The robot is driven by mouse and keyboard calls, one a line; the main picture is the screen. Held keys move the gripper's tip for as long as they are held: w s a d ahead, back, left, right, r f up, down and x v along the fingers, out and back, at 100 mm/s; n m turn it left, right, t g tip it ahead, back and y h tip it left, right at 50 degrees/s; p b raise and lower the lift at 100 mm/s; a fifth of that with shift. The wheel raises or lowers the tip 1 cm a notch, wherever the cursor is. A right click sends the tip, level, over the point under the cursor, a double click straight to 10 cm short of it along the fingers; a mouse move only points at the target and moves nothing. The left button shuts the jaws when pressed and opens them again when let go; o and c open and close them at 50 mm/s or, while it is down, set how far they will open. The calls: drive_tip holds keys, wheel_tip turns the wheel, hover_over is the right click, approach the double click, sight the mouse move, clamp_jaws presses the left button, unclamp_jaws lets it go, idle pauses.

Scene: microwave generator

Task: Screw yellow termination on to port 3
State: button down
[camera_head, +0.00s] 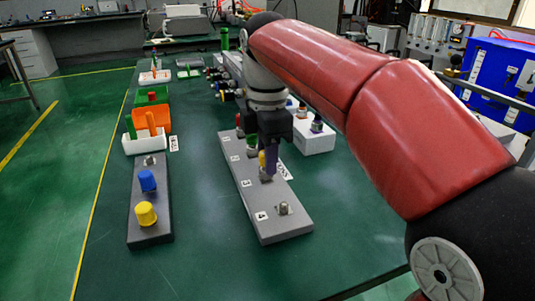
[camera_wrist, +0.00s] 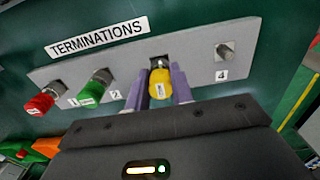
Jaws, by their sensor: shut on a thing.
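The grey terminations panel (camera_head: 262,205) lies on the green table with ports labelled 1 to 4. My gripper (camera_head: 268,168) is over port 3, its purple fingers shut on the yellow termination (camera_head: 262,160). In the wrist view the yellow termination (camera_wrist: 160,88) sits between the fingers at port 3, in line with the panel. The fingers hide its base, so I cannot tell how far it is threaded. A red termination (camera_wrist: 40,103) is on port 1 and a green termination (camera_wrist: 90,92) is on port 2. Port 4 (camera_wrist: 226,50) is a bare metal connector.
A dark strip (camera_head: 150,232) at left holds a yellow cap (camera_head: 145,214), a blue cap (camera_head: 147,181) and a bare connector (camera_head: 150,160). Coloured bins (camera_head: 152,118) stand behind it. A white box (camera_head: 316,140) is right of the panel. Table between strip and panel is clear.

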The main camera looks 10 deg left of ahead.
drive_tip(key=shift+f, duration=0.15)
drive_tip(key=c, duration=1.1)
unclamp_jaws()
drive_tip(key=shift+c, duration=0.2)
drive_tip(key=shift+r+p, duration=0.3)
drive_tip(key=shift+r, duration=3.6)
